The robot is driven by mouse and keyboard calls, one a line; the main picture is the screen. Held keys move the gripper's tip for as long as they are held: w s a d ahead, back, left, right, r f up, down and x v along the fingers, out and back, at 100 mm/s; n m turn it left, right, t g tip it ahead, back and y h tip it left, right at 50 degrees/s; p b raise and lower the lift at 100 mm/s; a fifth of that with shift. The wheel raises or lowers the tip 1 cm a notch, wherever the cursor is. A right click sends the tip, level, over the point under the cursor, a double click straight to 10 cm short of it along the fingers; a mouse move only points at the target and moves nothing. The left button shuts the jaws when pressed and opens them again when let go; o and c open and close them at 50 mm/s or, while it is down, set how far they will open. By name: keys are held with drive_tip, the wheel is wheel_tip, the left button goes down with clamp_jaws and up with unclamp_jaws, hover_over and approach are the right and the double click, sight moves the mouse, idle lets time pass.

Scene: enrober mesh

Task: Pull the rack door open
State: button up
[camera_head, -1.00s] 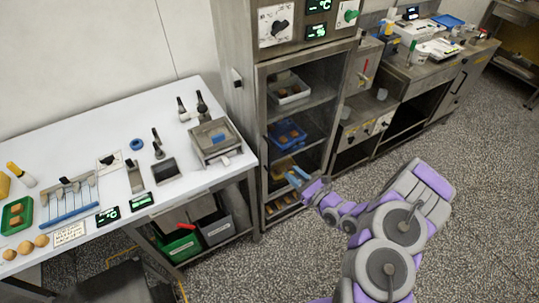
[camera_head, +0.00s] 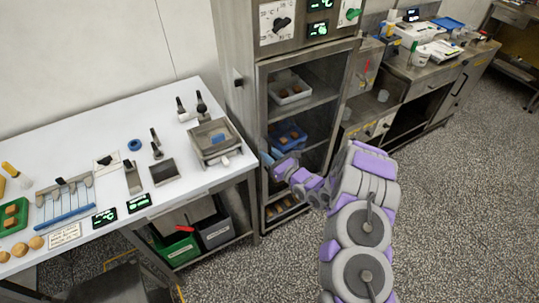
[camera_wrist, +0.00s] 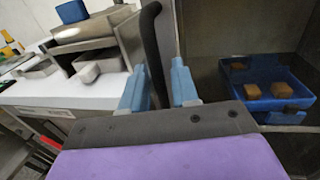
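The rack door (camera_head: 325,78) is on the tall steel cabinet in the middle of the head view and looks closed, with shelves showing behind it. A dark vertical bar handle (camera_wrist: 150,40) stands in the wrist view. My gripper (camera_head: 270,160) is at the door's left edge, about mid-height. In the wrist view my gripper (camera_wrist: 159,82) has its two blue fingers apart, one on each side of the handle. A gap shows beside the handle, so the fingers do not look clamped on it. Contact cannot be told.
A white table (camera_head: 95,135) with tools and trays stands close on the left, its corner near my gripper. Green and grey bins (camera_head: 215,230) sit below it. The speckled floor at the right is clear.

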clamp_jaws()
drive_tip(key=shift+s+d, duration=0.1)
idle(0.5)
